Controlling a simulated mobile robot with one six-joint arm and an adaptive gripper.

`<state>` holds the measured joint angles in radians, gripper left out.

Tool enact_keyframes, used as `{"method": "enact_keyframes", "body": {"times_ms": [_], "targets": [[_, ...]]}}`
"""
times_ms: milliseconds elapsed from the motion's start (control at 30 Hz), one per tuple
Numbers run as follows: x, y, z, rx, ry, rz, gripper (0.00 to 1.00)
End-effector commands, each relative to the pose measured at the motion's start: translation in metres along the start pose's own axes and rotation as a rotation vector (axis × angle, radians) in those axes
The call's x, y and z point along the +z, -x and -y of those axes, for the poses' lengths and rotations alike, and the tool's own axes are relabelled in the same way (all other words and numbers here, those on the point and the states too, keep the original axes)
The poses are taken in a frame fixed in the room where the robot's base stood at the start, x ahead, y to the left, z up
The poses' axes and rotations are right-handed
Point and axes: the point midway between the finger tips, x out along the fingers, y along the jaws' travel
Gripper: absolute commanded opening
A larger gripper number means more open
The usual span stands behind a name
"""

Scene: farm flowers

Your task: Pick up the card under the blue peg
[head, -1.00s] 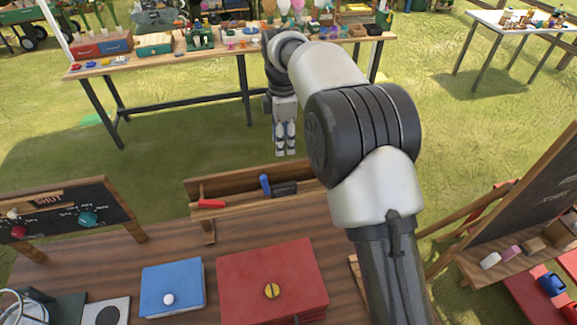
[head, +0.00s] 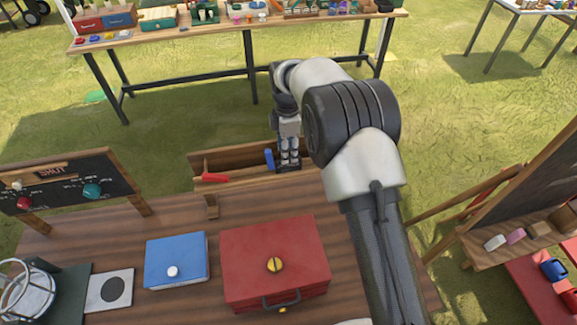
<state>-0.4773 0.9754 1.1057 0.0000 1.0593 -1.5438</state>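A small blue upright piece (head: 269,159) stands in the wooden trough at the back of the near table. I cannot tell whether it is the task's blue peg. No card can be clearly made out under it. My gripper (head: 288,163) points down just right of the blue piece, over or in front of the trough. Its two fingers look close together, but their gap is too small to judge. It hides part of a dark block in the trough.
The wooden trough (head: 230,157) also holds a red piece (head: 214,178). A blue box (head: 176,258) and a red box (head: 258,245) sit on the near table (head: 150,225). A chalkboard (head: 60,180) stands left, an easel board (head: 525,200) right. A long table (head: 225,33) stands behind.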

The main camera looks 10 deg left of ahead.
Motion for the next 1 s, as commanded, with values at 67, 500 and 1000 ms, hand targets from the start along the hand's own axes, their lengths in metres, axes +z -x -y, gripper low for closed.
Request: {"method": "enact_keyframes", "body": {"times_ms": [67, 500, 1000], "targets": [[0.002, -0.016, 0.004, -0.005, -0.001, 0.000, 0.37], [0.002, -0.039, 0.004, -0.001, 0.000, 0.000, 0.37], [0.002, -0.038, 0.004, -0.001, 0.000, 0.000, 0.05]]}}
